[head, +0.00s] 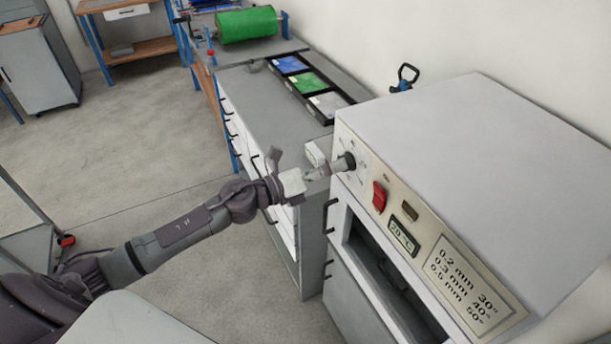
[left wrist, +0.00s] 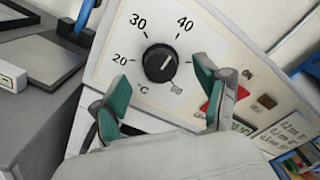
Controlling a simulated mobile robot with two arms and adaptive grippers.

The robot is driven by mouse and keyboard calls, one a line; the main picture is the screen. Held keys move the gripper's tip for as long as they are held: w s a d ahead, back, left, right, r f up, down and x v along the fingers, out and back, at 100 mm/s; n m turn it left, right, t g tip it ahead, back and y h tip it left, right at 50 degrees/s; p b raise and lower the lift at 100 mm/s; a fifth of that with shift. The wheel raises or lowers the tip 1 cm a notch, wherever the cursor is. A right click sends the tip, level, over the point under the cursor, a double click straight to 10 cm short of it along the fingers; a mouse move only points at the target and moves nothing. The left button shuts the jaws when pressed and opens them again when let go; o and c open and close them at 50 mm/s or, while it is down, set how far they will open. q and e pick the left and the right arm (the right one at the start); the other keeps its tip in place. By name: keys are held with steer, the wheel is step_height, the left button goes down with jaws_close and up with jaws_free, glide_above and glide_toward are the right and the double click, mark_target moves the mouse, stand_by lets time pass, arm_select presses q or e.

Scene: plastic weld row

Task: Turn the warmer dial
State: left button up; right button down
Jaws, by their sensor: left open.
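The warmer (head: 480,160) is a large white box at the right in the head view. Its black round dial (head: 345,162) sits on the front panel, and my left gripper (head: 322,172) is right in front of it. In the left wrist view the dial (left wrist: 160,63) shows between and beyond the two green-padded fingers of my left gripper (left wrist: 160,98), which are open. The fingers appear apart from the dial. The dial's white mark points to the upper right, on the side of the 40 label. My right gripper is not in view.
A red switch (head: 379,196) and a small display (head: 403,236) reading about 20 °C sit beside the dial. Below is the warmer's dark opening (head: 390,285). A grey counter (head: 262,105) with a tray of coloured sheets (head: 308,84) stands behind. Floor at left is mostly clear.

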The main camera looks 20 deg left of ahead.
arm_select(q)
steer(key=v, duration=0.9)
steer(key=shift+s+a, duration=0.25)
steer(key=shift+s, duration=0.1)
steer(key=a+f+n+y, duration=0.4)
steer(key=f+n, duration=0.2)
steer(key=f, duration=0.3)
steer(key=a+f+n+y, duration=0.3)
steer(key=a+f+n, duration=0.25)
steer(key=f, duration=0.45)
steer(key=s+a+f+n+g+y, duration=0.15)
steer(key=s+f+n, duration=0.25)
steer(key=f, duration=0.5)
steer(key=s+f+n+g+y, duration=0.1)
steer(key=s+f+n+y, duration=0.15)
steer(key=f+n, duration=0.4)
steer(key=s+d+f+n+g, duration=0.3)
steer(key=s+f+n+g, duration=0.15)
steer(key=s+f, duration=1)
steer(key=s+d+f+n+g, duration=0.2)
steer(key=s+d+f+g, duration=0.1)
steer(key=s, duration=0.7)
steer(key=s+d+f+n+g, duration=0.3)
steer(key=s+d+f, duration=0.3)
steer(key=s, duration=0.4)
steer(key=shift+s+f, duration=0.15)
steer(key=shift+s, duration=0.1)
